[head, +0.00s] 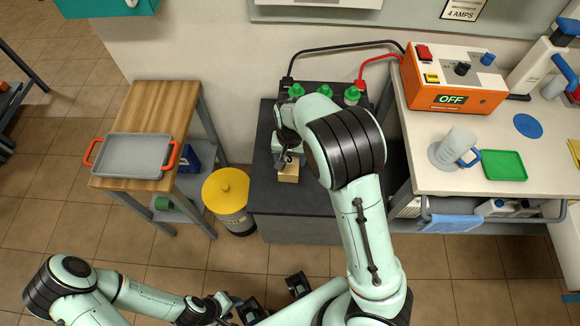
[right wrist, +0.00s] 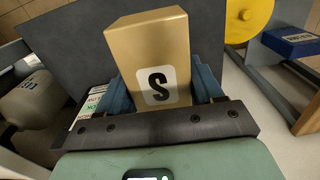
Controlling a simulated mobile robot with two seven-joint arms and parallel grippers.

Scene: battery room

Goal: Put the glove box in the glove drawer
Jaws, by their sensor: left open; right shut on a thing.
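In the head view the box (head: 289,173) shows just below my right gripper (head: 288,162), over the dark bench. My right gripper is shut on it. My left gripper (head: 273,298) is open and empty, low in the head view, over the floor. A teal cabinet (head: 105,6) is cut off at the top left; I cannot tell whether it is the glove drawer.
A dark bench (head: 300,228) carries a battery with green caps (head: 325,92). A wooden cart (head: 155,100) with a grey tray (head: 135,134) stands left, a yellow-lidded bin (head: 226,189) between them. A white table (head: 420,185) holds an orange charger (head: 458,82) at right.

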